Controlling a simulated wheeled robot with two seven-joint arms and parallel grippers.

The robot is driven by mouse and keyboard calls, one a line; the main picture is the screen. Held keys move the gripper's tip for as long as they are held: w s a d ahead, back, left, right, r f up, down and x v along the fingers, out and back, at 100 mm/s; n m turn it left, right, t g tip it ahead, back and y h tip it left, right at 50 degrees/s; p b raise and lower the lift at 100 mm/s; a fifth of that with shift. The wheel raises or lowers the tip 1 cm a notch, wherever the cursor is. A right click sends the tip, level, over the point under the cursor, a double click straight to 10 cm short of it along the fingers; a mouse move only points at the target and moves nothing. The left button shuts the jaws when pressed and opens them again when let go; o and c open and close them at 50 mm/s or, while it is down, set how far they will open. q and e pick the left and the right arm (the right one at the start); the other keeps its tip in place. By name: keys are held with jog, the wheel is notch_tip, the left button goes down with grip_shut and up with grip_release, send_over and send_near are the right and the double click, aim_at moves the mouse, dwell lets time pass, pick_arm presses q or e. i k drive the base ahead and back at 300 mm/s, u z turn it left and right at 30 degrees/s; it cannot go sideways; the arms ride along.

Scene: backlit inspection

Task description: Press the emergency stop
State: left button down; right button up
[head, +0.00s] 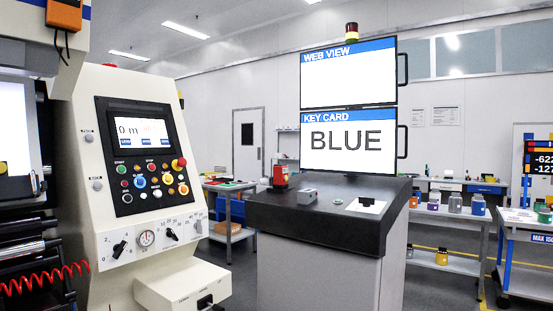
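The slanted cream control panel (130,160) of the machine stands at the left, with a small screen and several coloured buttons. A red mushroom-shaped button on a yellow base, which looks like the emergency stop (181,163), sits at the panel's right edge, below and right of the screen. It shows no hand or tool on it. Whether it is pressed in cannot be told. Smaller red, green, blue, white and yellow buttons lie to its left and below it. Neither of my grippers is in view.
A dark-topped console (330,215) stands right of the panel, bearing a red device (280,178) and two stacked screens, the lower one (347,140) reading "KEY CARD BLUE". A red coiled cable (45,278) hangs at lower left. Shelves with jars (455,204) stand behind at the right.

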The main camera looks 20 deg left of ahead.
aim_at(181, 161)
jog(key=u, duration=0.05)
jog(key=i, duration=2.35)
jog(key=u, duration=0.55)
